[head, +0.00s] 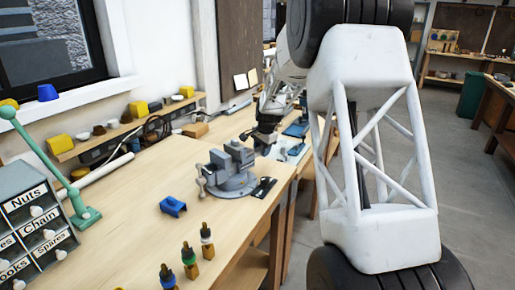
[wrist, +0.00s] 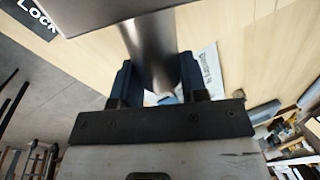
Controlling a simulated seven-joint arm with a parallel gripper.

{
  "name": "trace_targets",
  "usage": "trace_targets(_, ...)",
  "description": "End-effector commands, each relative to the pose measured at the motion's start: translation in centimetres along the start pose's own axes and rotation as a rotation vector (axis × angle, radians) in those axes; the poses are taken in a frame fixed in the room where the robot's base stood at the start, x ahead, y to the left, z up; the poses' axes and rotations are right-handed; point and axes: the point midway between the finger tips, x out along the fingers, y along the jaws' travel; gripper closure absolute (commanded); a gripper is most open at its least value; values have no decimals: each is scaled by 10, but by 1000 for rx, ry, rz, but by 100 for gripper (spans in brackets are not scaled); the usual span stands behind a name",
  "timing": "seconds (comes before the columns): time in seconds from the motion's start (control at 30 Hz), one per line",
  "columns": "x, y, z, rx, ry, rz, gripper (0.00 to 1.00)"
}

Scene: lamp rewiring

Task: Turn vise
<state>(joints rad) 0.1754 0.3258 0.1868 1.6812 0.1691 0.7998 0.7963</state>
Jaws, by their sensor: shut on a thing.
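The grey vise (head: 232,172) stands on its round base on the wooden workbench, in the middle of the head view. A small handle shows on its left side. My gripper (head: 261,142) reaches down at the vise's far right side. In the wrist view, my gripper's two blue fingers (wrist: 156,78) are shut on a smooth grey metal part of the vise (wrist: 150,45) that runs between them. The exact grip contact is partly hidden in the head view.
A black label plate (head: 263,187), reading LOCK in the wrist view (wrist: 37,17), lies beside the vise's base. Labelled drawers (head: 32,225) and a green lamp arm (head: 45,165) are left.

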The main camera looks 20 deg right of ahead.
Motion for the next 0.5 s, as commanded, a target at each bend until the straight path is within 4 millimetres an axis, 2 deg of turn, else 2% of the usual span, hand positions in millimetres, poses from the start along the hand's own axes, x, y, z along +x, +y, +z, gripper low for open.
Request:
trace_targets(0.2,-4,17,0,99,21,-1,100)
trace_targets(0.5,-7,32,3,193,40,0,100)
